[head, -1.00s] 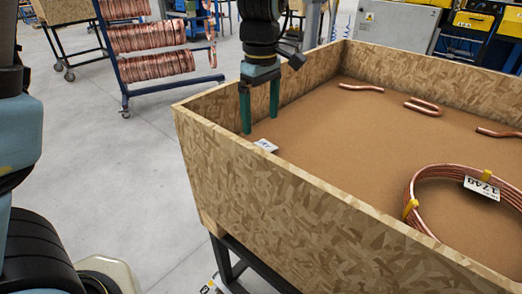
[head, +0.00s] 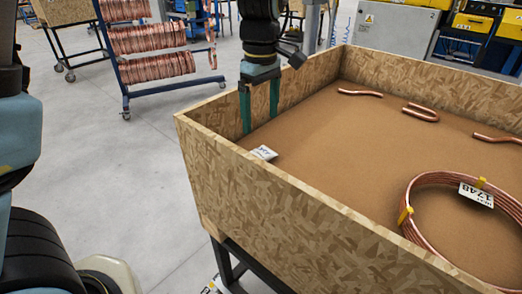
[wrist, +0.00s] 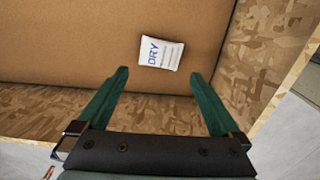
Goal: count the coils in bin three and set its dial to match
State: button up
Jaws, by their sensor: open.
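A copper coil (head: 412,228) lies flat in the wooden bin (head: 262,209) at lower right, cut by the picture edge. It has yellow ties and a white tag (head: 476,195) reading 1748. No bin number or dial can be made out. My gripper (head: 260,120) is open and empty at the bin's left end, fingers pointing down. In the wrist view, my gripper's (wrist: 159,73) spread fingers face a small white DRY packet (wrist: 160,53) on the bin floor, just beyond the fingertips. The packet (head: 264,153) also shows in the head view, close to the near wall.
Bent copper pieces lie along the bin's far side, including a U-shaped one (head: 421,113) and a bent one (head: 359,93). A blue rack (head: 160,90) of copper coils stands at back left. A grey cabinet (head: 394,37) stands behind the bin. Floor at left is clear.

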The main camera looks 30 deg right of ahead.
notch_tip(320, 180, up, 8)
jog(key=p, duration=0.6)
jog(key=shift+f, duration=0.15)
jog(key=w+a+f, duration=0.1)
jog(key=w+a, duration=0.6)
jog(key=a, duration=0.3)
jog(key=a+f+m, duration=0.2)
jog(key=a, duration=1.1)
jog(key=w+a+f+m+t+b, duration=0.1)
jog(key=a+f+m, duration=0.1)
jog(key=a, duration=1.2)
jog(key=shift+w+a+t, duration=0.15)
jog(key=shift+w+t, duration=0.1)
jog(key=shift+t, duration=0.05)
jog(key=shift+s+a+f, duration=0.1)
jog(key=shift+a, duration=0.2)
jog(key=shift+c, duration=1.8)
